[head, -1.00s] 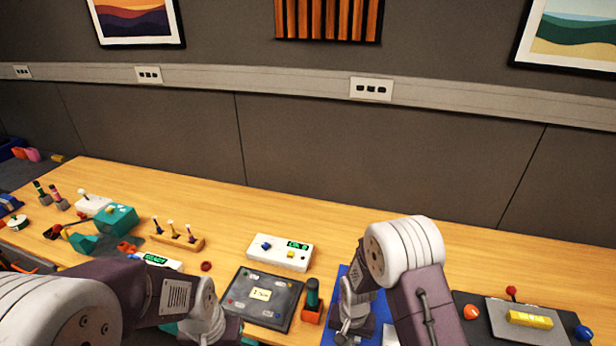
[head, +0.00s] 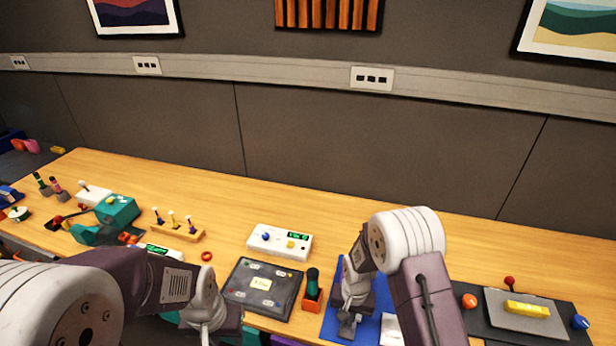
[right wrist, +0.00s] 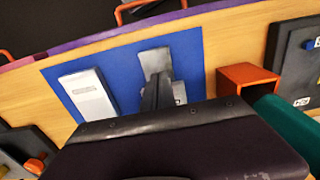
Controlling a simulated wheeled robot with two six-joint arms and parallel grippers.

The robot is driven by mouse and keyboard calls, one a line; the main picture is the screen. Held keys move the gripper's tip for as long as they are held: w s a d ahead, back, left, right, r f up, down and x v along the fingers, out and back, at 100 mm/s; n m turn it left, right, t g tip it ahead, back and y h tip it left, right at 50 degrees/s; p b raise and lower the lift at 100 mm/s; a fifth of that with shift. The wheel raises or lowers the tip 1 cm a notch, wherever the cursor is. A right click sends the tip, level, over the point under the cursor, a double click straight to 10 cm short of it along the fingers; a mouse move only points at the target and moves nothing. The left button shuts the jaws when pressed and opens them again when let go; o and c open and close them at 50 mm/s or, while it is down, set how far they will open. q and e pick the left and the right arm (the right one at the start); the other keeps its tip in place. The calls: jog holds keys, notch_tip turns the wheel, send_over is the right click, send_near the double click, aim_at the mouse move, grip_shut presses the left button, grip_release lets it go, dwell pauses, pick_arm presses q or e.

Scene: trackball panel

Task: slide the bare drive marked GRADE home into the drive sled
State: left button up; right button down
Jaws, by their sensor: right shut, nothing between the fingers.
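A blue mat (head: 333,322) lies at the front of the table, and it also shows in the right wrist view (right wrist: 65,75). On it lies a flat white, labelled piece (head: 391,330), seen beside my gripper in the right wrist view (right wrist: 90,95); its lettering is too small to read. A grey metal piece (right wrist: 152,56) lies on the mat, partly hidden behind my right gripper. I cannot tell which is the GRADE drive and which the sled. My right gripper (head: 347,325) is shut and empty, above the grey piece. My left gripper (head: 206,336) shows only partly at the bottom edge; its fingers are unclear.
An orange holder with a green-handled tool (head: 312,290) stands just left of the mat. Further left is a dark panel (head: 262,284), with a white button box (head: 280,242) behind it. A grey tray with a yellow block (head: 526,308) is at right. The table behind the mat is clear.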

jog(key=shift+w+d+b, duration=0.15)
jog(key=shift+w+d, duration=0.15)
jog(key=shift+w, duration=0.8)
jog(key=shift+w+d+b, duration=0.1)
jog(key=shift+w+d, duration=0.25)
jog(key=shift+w, duration=0.75)
jog(key=shift+w+d+b, duration=0.15)
jog(key=shift+w+d, duration=0.15)
jog(key=shift+w, duration=0.8)
jog(key=shift+s+a+r+p, duration=0.1)
jog(key=shift+s+r+p, duration=0.05)
jog(key=shift+r+p, duration=0.95)
jog(key=shift+s+r+p, duration=0.2)
jog(key=shift+r+p, duration=0.7)
jog(key=shift+r, duration=0.35)
jog(key=shift+s+a+r+p, duration=0.1)
jog(key=shift+s+r+p, duration=0.05)
jog(key=shift+r+p, duration=0.95)
jog(key=shift+d, duration=0.1)
notch_tip(320, 180, up, 14)
jog(key=s+d+t, duration=0.2)
jog(key=d, duration=0.1)
jog(key=s+d+n, duration=0.1)
jog(key=s+n, duration=0.2)
jog(key=s, duration=1.2)
jog(key=shift+s+d+f+g+b, duration=0.15)
jog(key=shift+s+f+g+b, duration=0.25)
